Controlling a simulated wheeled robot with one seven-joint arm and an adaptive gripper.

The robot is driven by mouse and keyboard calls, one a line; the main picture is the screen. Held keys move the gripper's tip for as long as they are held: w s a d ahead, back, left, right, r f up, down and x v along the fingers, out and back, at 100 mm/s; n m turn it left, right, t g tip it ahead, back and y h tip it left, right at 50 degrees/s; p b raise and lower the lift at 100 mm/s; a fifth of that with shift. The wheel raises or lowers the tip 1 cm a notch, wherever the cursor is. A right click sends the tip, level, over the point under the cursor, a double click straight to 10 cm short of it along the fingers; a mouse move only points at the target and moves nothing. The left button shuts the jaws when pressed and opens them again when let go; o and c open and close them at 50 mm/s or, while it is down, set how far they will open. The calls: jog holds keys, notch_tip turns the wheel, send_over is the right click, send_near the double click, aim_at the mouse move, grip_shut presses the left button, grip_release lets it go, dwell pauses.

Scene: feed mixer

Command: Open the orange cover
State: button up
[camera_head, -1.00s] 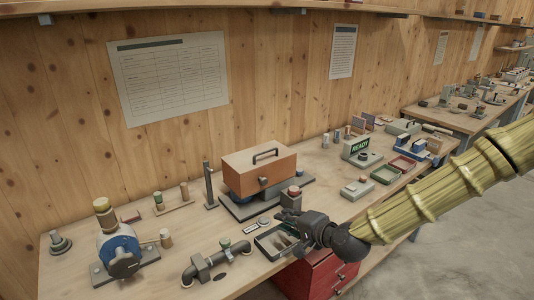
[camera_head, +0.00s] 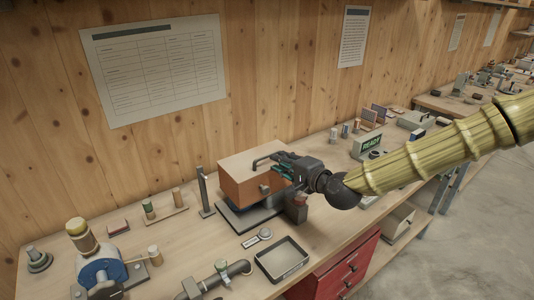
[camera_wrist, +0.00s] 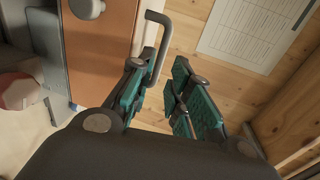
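The orange cover (camera_head: 238,186) is a box-shaped lid, closed down on a dark grey base (camera_head: 238,219) on the bench. Its dark bar handle (camera_head: 262,161) is on top, and it also shows in the wrist view (camera_wrist: 161,48). The cover's side (camera_wrist: 100,45) fills the upper left of the wrist view. My gripper (camera_head: 284,160) is over the right part of the cover, at the handle. In the wrist view its teal-padded fingers (camera_wrist: 158,88) are apart. The handle's near end lies by the left finger, at the gap; contact cannot be told.
A red-topped button post (camera_head: 299,205) stands right of the cover, under my wrist. An upright grey post (camera_head: 204,190) stands at its left. An empty tray (camera_head: 282,259) lies in front. The wooden wall (camera_head: 265,80) rises behind the bench.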

aim_at(268, 156)
jog(key=shift+p+x, duration=0.95)
jog(key=shift+x, duration=2.6)
grip_shut()
